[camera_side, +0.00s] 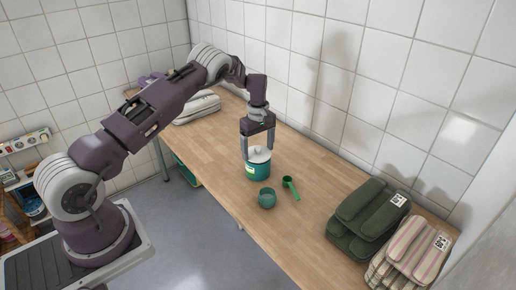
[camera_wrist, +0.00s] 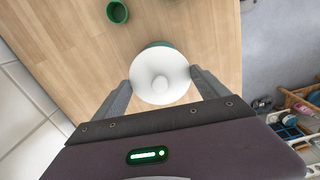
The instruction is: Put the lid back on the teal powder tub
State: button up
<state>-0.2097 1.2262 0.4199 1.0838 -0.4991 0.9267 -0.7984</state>
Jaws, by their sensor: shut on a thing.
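The teal powder tub (camera_side: 258,172) stands upright on the bench, with a pale label on its side. In the wrist view the lid (camera_wrist: 160,70) lies between my fingertips (camera_wrist: 160,82) and hides most of the tub (camera_wrist: 157,44); a teal strip shows past the lid's far edge.
A teal cup (camera_side: 267,198) and a green scoop (camera_side: 290,187) are close to the tub. Folded green (camera_side: 366,220) and striped (camera_side: 411,254) textiles lie at the right end. A pale folded bundle (camera_side: 197,107) lies at the far end. The tiled wall borders the bench.

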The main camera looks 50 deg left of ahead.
dwell(0.3)
jog(key=o, duration=1.2)
jog(key=shift+r, duration=3.5)
grip_shut()
jog(key=shift+f, duration=2.3)
